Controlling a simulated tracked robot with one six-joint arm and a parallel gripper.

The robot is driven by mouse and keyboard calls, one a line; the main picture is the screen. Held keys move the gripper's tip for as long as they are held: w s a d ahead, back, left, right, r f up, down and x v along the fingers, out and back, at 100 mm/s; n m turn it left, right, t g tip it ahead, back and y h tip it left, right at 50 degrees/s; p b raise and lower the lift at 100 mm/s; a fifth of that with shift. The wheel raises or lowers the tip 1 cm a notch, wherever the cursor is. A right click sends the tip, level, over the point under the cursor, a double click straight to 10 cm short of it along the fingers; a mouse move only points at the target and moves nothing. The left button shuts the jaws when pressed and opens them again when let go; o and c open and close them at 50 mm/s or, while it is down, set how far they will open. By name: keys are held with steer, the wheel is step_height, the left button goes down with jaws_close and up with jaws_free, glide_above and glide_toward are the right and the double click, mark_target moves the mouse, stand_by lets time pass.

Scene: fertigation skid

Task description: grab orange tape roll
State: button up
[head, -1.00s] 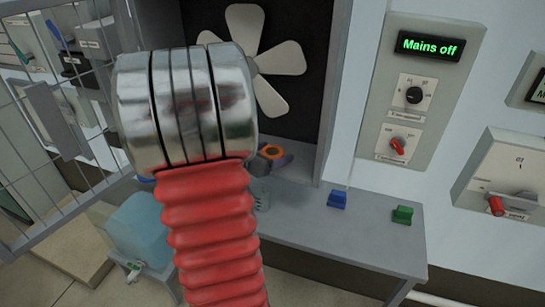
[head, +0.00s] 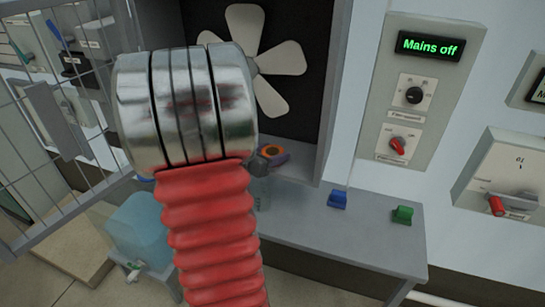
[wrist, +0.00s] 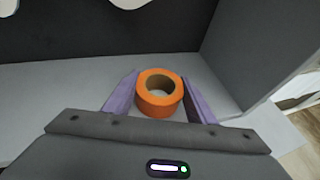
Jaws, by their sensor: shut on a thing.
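The orange tape roll (wrist: 171,104) is a short ring with its hole facing up, between the two purple fingers of my gripper (wrist: 160,78) in the wrist view. The fingers are shut on its left and right sides. My arm hides most of the gripper there. Whether the roll touches the surface beneath is hard to tell.
A fan (head: 272,60) stands in the dark recess behind. A blue block (head: 338,200) and a green block (head: 402,214) sit on the grey bench (head: 330,240). A clear bluish vessel (head: 262,192) is partly hidden by my arm. A wire mesh door (head: 62,150) is at left.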

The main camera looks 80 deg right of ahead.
step_height(320, 180, up, 10)
stand_by(0.8)
stand_by(0.5)
